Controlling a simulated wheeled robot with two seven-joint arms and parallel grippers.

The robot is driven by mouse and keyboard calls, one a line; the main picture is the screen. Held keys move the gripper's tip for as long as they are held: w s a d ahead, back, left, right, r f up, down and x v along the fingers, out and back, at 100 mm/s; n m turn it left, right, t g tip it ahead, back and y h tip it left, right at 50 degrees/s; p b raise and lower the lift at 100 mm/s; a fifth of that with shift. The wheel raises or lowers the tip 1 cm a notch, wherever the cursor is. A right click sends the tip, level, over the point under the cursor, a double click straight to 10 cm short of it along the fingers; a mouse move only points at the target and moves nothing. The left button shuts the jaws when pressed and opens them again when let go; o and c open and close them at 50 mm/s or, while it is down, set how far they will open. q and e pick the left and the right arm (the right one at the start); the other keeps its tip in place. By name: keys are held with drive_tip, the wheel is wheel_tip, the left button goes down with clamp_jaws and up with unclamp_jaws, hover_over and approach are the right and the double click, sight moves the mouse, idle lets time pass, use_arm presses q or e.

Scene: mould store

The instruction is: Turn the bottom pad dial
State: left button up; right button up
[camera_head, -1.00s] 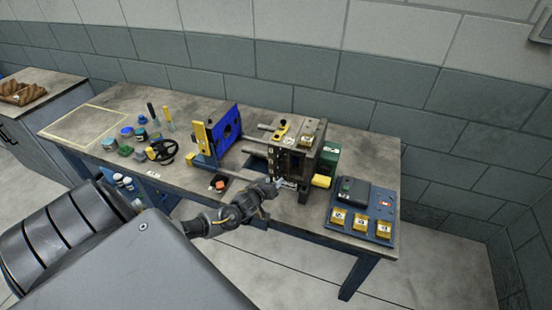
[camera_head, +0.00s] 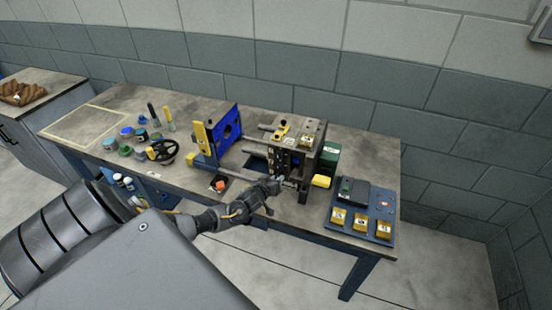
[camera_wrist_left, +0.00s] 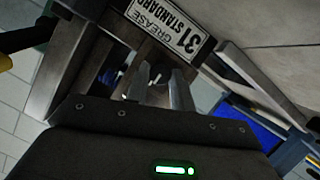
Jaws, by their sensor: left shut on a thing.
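The mould block (camera_head: 302,147) stands on the bench in the head view, with dark plates and small fittings on its near face. My left gripper (camera_head: 283,184) is at the lower part of that face. In the left wrist view its two fingers (camera_wrist_left: 160,88) are close together below a white label reading "GREASE STANDARD 31" (camera_wrist_left: 165,27). The left gripper is shut on a small part there, at the place of the bottom pad dial. The dial is mostly hidden by the fingers and cannot be made out clearly. My right gripper is not in view.
A blue plate (camera_head: 226,128) stands left on the rails. A black handwheel (camera_head: 162,151) and several pots are further left.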

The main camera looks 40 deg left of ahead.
use_arm(q)
drive_tip(key=m+y, duration=0.1)
drive_tip(key=m+p, duration=0.1)
drive_tip(key=shift+d+m+g+y, duration=0.25)
drive_tip(key=shift+m+g+y, duration=0.05)
drive_tip(key=shift+g+y, duration=0.1)
drive_tip(key=shift+m+y+p, duration=0.35)
drive_tip(key=shift+m+y, duration=0.35)
drive_tip(key=shift+m, duration=0.2)
drive_tip(key=shift+w+d+f+m+g+y, duration=0.15)
drive_tip(key=shift+m+g+y, duration=0.3)
drive_tip(key=shift+m, duration=0.45)
drive_tip(key=m+y+b, duration=0.1)
drive_tip(key=m+y, duration=0.1)
drive_tip(key=m, duration=0.1)
drive_tip(key=shift+d+f, duration=0.1)
drive_tip(key=shift+d+m+t+y+b, duration=0.1)
drive_tip(key=shift+m+t+y+b, duration=0.15)
drive_tip(key=shift+m+y+b, duration=0.95)
drive_tip(key=shift+m+p, duration=0.5)
drive_tip(key=shift+m, duration=0.1)
